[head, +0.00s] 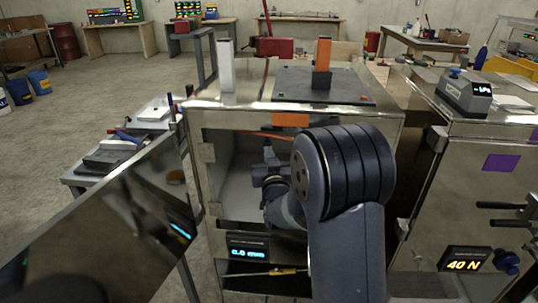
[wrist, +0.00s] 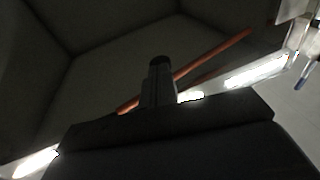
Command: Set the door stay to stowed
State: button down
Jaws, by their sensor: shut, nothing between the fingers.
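A thin orange-red rod (head: 262,135), which looks like the door stay, runs across the upper part of the opening. In the wrist view the rod (wrist: 215,55) slants up to the right, passing behind my gripper (wrist: 159,65). My gripper also shows in the head view (head: 268,152), inside the opening and below the rod. Its fingers are shut and empty. Whether they touch the rod, I cannot tell. My arm hides the right part of the opening and the rod's right end.
A second metal box (head: 470,190) with clamps and a 40 N display stands close on the right. A side table (head: 85,180) with tools is behind the open door. A brass-coloured rod (head: 262,273) lies low on the front, under a blue display (head: 248,248).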

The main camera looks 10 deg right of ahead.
jog(key=w+d+b, duration=0.1)
jog(key=w+b, duration=0.1)
jog(key=w+d+b, duration=0.2)
jog(key=shift+w+d+r, duration=0.1)
jog(key=shift+r, duration=0.1)
dwell(0.3)
jog(key=shift+b, duration=0.3)
